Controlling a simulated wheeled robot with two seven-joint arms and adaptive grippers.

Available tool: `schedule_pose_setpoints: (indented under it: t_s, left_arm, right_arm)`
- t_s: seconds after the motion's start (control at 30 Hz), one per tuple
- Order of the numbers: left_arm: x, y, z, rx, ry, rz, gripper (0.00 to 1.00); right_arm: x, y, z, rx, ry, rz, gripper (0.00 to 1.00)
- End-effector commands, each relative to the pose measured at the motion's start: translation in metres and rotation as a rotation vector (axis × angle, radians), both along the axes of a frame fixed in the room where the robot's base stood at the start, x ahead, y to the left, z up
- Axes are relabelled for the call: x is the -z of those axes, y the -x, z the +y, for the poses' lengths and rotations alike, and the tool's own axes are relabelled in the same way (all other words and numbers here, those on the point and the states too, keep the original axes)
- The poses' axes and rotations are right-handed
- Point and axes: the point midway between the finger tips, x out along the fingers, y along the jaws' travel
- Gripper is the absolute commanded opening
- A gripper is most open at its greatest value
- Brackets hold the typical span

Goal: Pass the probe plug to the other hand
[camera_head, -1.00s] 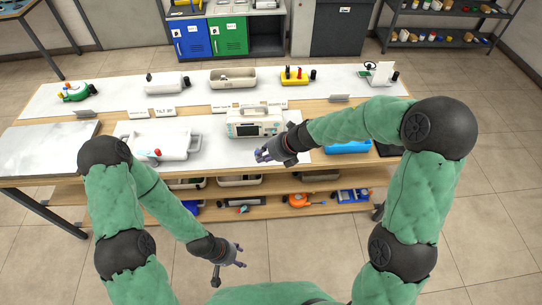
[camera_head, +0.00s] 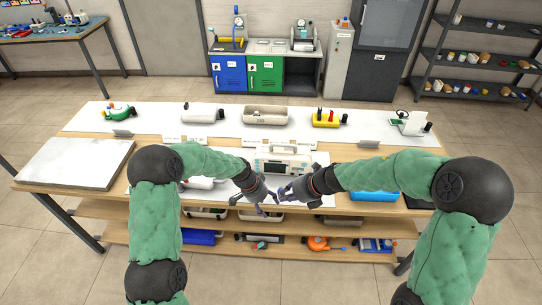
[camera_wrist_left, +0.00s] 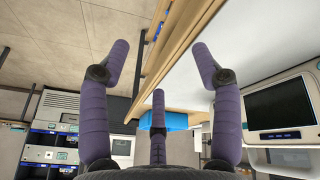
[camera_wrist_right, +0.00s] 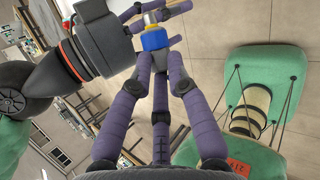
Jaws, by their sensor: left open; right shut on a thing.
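My right gripper (camera_wrist_right: 155,70) is shut on the probe plug (camera_wrist_right: 153,40), a small piece with a blue and a yellow part and a pale tip, at its fingertips. My left gripper (camera_wrist_left: 155,70) is open, its purple fingers spread with nothing seen between them. In the right wrist view the left gripper's fingers (camera_wrist_right: 165,12) are close to the plug's far end; I cannot tell whether they touch it. In the head view the left gripper (camera_head: 268,203) and right gripper (camera_head: 284,194) face each other before the monitor (camera_head: 283,163). The plug is too small to tell there.
The workbench (camera_head: 80,158) carries a white case (camera_head: 202,113), a beige tray (camera_head: 265,116) and a yellow holder (camera_head: 327,119) at the back. A blue bin (camera_head: 374,196) lies right of the grippers. Lower shelves hold several tools. The floor in front is clear.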

Motion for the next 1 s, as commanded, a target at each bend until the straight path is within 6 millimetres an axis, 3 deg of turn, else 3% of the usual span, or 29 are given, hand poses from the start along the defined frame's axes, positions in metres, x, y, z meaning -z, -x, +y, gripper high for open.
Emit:
schedule_pose_setpoints:
  t_s: [0.2, 0.5, 1.0]
  left_arm:
    - [-0.012, -0.026, -0.004, 0.367, -0.004, -0.048, 0.64]
    - [-0.037, -0.048, -0.007, 0.878, 0.038, -0.123, 0.64]
    - [-0.100, -0.060, -0.004, 1.700, 0.243, -0.309, 0.64]
  right_arm:
    - [0.000, 0.000, 0.000, 0.000, 0.000, 0.000, 0.00]
    - [0.000, 0.000, 0.000, 0.000, 0.000, 0.000, 0.00]
    - [0.000, 0.000, 0.000, 0.000, 0.000, 0.000, 0.00]
